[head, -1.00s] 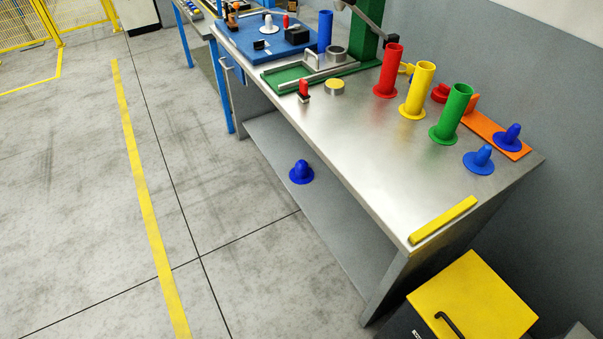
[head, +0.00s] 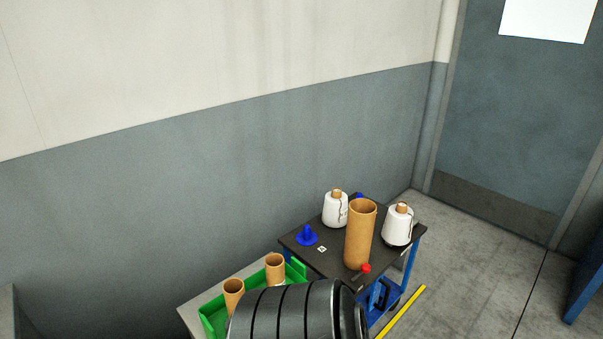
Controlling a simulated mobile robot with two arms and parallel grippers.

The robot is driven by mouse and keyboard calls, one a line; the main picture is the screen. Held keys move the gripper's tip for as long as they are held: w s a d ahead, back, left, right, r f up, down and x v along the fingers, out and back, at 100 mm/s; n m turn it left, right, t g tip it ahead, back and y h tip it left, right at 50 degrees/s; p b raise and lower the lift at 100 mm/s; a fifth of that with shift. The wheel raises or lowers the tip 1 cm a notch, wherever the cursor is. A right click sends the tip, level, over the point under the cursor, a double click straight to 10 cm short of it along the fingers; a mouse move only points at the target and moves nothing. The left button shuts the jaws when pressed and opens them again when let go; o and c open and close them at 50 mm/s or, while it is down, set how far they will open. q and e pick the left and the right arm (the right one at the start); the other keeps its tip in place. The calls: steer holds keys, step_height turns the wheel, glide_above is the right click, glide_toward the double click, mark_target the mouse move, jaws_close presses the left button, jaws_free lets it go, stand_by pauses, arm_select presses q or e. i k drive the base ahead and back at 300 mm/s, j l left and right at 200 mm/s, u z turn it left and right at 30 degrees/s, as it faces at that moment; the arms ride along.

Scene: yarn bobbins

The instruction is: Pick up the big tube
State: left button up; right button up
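The big tube (head: 360,235) is a tall brown cardboard cylinder with an open top. It stands upright on a small dark-topped table (head: 325,262) with blue legs, in the lower middle of the head view. White yarn bobbins stand behind it, one to its left (head: 335,210) and one to its right (head: 397,226). No gripper shows, so neither hand is seen at the tube. A dark ribbed cylindrical shape in front hides the near left part of the table; I cannot tell whether it is part of me.
A blue cone-shaped piece (head: 307,236) and a red-topped piece (head: 365,269) are on the small table. A green tray (head: 210,317) with two shorter brown tubes (head: 233,292) (head: 275,267) sits on a grey surface at left. A wall rises behind; open floor (head: 470,265) lies right.

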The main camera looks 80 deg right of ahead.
mark_target(359, 235)
steer(key=z, duration=3.2)
steer(key=i+l, duration=0.25)
steer(key=l, duration=0.25)
